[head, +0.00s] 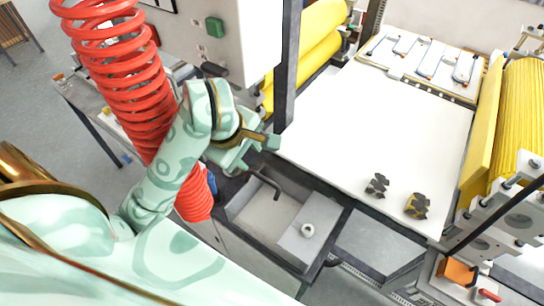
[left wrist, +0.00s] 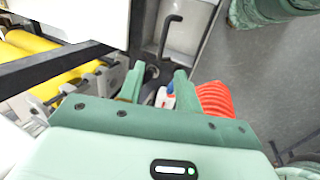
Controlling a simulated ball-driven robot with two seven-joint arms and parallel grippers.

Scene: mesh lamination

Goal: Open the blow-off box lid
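The blow-off box (head: 232,236) appears to be the grey, dark-rimmed box at the front of the machine table. It has a pale recessed panel (head: 262,215) and a grey raised panel with a round knob (head: 308,230). I cannot tell which panel is the lid. A black bent handle (head: 266,184) stands at the box's back left and shows at the top of the left wrist view (left wrist: 171,36). My left gripper (head: 260,150) is above and behind this handle, apart from it. Its fingers (left wrist: 156,84) are spread and hold nothing. My right gripper is out of view.
A red coiled hose (head: 125,85) hangs beside my left arm. A dark post (head: 288,65) rises close behind the gripper. Yellow rollers (head: 312,40) stand behind.

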